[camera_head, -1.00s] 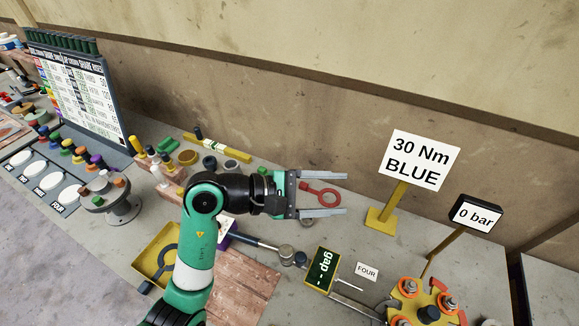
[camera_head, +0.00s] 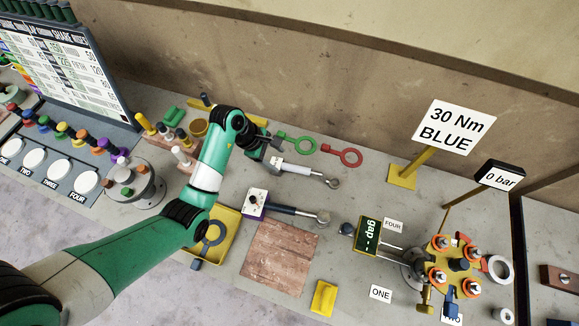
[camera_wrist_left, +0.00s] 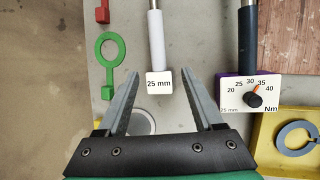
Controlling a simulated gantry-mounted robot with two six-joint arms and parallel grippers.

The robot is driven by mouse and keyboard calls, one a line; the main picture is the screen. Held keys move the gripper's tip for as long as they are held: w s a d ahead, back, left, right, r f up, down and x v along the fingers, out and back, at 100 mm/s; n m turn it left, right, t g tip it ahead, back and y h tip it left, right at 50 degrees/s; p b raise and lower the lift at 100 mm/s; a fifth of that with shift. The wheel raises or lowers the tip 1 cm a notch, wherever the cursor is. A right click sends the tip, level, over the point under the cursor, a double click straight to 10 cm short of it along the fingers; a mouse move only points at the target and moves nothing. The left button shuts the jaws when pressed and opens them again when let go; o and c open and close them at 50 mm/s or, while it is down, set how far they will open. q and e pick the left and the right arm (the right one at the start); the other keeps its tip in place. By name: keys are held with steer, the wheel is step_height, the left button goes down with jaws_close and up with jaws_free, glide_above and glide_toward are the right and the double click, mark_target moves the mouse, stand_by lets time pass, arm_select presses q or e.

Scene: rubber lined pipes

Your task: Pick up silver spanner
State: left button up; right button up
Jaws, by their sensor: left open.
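The silver spanner (camera_head: 303,169) lies on the grey bench with its pale handle pointing left and its grey ring head at the right. In the left wrist view its pale handle (camera_wrist_left: 159,42) and white "25 mm" end block (camera_wrist_left: 159,83) lie just beyond and between my fingertips. My left gripper (camera_head: 270,158) is at the handle end of the spanner, open and empty. Its two fingers (camera_wrist_left: 170,84) show spread apart in the left wrist view. The spanner's head is outside the left wrist view. My right gripper is not in view.
A green ring tool (camera_head: 297,144) and a red one (camera_head: 341,155) lie behind the spanner. A dark-handled torque wrench (camera_head: 290,211) lies in front. A yellow tray (camera_head: 228,218), a wooden board (camera_head: 280,257) and a "gap" sign (camera_head: 367,236) are nearby.

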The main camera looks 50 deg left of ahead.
mark_target(288, 166)
arm_select(q)
steer(key=b+x, duration=0.1)
steer(key=x, duration=0.4)
steer(key=b+x, duration=0.2)
steer(key=x, duration=0.3)
steer(key=shift+w+b, duration=0.15)
steer(key=shift+b, duration=0.25)
jaws_close()
